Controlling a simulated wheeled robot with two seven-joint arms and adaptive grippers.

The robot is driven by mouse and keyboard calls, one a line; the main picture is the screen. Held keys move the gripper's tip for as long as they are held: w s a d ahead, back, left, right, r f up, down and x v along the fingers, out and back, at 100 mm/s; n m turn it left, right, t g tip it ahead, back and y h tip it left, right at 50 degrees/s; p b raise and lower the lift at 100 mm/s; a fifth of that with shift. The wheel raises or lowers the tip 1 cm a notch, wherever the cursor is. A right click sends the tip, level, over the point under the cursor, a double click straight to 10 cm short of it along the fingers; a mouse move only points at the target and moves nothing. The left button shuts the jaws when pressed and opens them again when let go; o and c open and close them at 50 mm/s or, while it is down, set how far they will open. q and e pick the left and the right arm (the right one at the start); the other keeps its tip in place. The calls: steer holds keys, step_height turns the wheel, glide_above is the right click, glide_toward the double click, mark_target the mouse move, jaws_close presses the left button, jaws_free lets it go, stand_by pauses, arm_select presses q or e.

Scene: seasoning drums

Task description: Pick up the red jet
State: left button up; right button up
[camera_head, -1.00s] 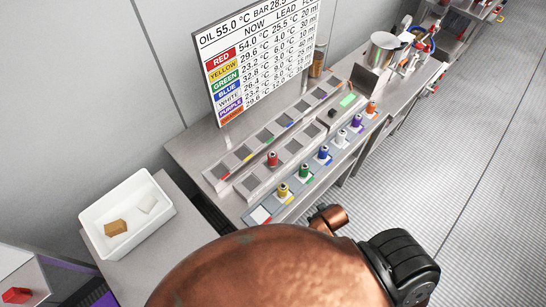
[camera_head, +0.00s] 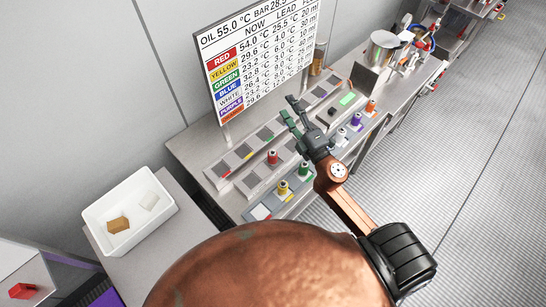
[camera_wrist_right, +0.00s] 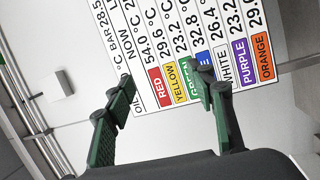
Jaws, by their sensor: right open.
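The red jet (camera_head: 272,157) is a small red cylinder with a dark top. It stands upright in a square slot of the grey rack on the counter in the head view. My right gripper (camera_head: 291,110) is open and empty, above the racks, up and to the right of the red jet. In the right wrist view the two green fingers of my right gripper (camera_wrist_right: 160,95) stand apart with only the sign behind them. The red jet is not in the wrist view. My left gripper is not in view.
Yellow (camera_head: 283,187), green (camera_head: 304,169), purple (camera_head: 355,119) and orange (camera_head: 370,106) jets stand along the front row. My right arm hides part of that row. The readout sign (camera_head: 262,55) rises behind the racks. A white bin (camera_head: 95,225) holding two blocks stands at the left.

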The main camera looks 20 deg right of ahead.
steer(key=a+r+n+y, duration=0.2)
steer(key=a+n+y, duration=0.3)
steer(key=a+n, duration=0.1)
steer(key=s+a+f+n+g+y, duration=0.1)
steer(key=a+f+n+g+y, duration=0.2)
steer(key=a+n+g+y, duration=0.45)
steer(key=n+g+h, duration=0.7)
steer(key=n+h, duration=0.4)
glide_toward(275, 154)
steer(key=shift+y, duration=0.25)
steer(key=x, duration=0.5)
steer(key=shift+p, duration=0.3)
steer(key=shift+w+d+f+t, duration=0.15)
steer(key=shift+d+f+t, duration=0.05)
steer(key=shift+f+t, duration=0.05)
steer(key=shift+x, duration=0.95)
steer(key=p+x, duration=0.2)
steer(key=x, duration=0.2)
steer(key=shift+f, duration=0.15)
steer(key=shift+w+a+f, duration=0.2)
steer(key=shift+w+f, duration=0.05)
steer(key=shift+f, duration=0.2)
